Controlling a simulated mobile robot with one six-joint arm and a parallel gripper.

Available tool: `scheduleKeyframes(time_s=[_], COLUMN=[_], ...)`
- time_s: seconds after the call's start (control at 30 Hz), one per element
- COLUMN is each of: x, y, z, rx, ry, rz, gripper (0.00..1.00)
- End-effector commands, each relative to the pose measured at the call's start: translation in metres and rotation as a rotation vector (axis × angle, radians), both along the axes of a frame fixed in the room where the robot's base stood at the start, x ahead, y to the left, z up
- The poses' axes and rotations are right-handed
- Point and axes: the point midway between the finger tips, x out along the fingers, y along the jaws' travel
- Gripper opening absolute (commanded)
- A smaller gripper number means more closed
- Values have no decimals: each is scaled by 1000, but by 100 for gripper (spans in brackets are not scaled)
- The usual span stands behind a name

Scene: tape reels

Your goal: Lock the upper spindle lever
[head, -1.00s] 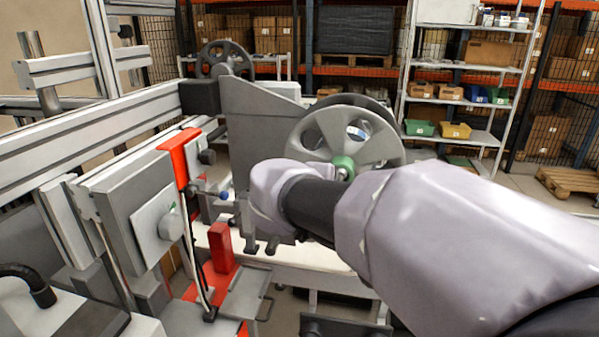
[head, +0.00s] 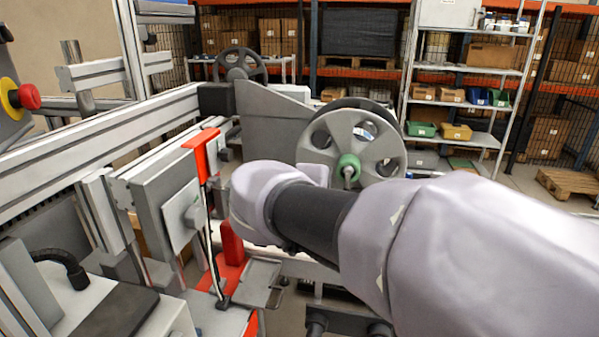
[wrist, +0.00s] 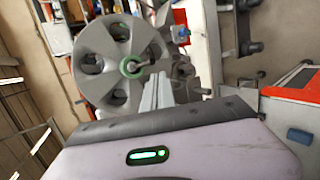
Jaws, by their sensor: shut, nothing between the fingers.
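A grey spoked reel (head: 315,150) with a green hub (head: 347,166) stands upright beyond my arm in the head view. A short metal spindle end or lever sticks out of the hub; its exact position, locked or not, is too small to tell. In the wrist view the reel (wrist: 90,42) fills the upper left, with its green hub (wrist: 131,67) and a thin metal piece pointing right from it. My gripper (wrist: 157,82) is shut and empty, its grey fingers just below and right of the hub. I cannot tell whether they touch anything. In the head view my arm hides the gripper.
A machine frame with red brackets (head: 201,150) and a grey box panel (head: 165,205) stands left of my arm. A second, darker reel (head: 240,62) is farther back. A red emergency button (head: 28,96) is at the left edge. Shelves (head: 465,70) stand behind, right.

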Motion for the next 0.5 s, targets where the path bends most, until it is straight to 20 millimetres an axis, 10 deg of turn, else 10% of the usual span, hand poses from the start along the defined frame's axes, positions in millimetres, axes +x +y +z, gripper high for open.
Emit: scheduleKeyframes(time_s=[0.5], x=[-53], y=[29], z=[11], rx=[-1], ry=[1], rz=[0], gripper=[0])
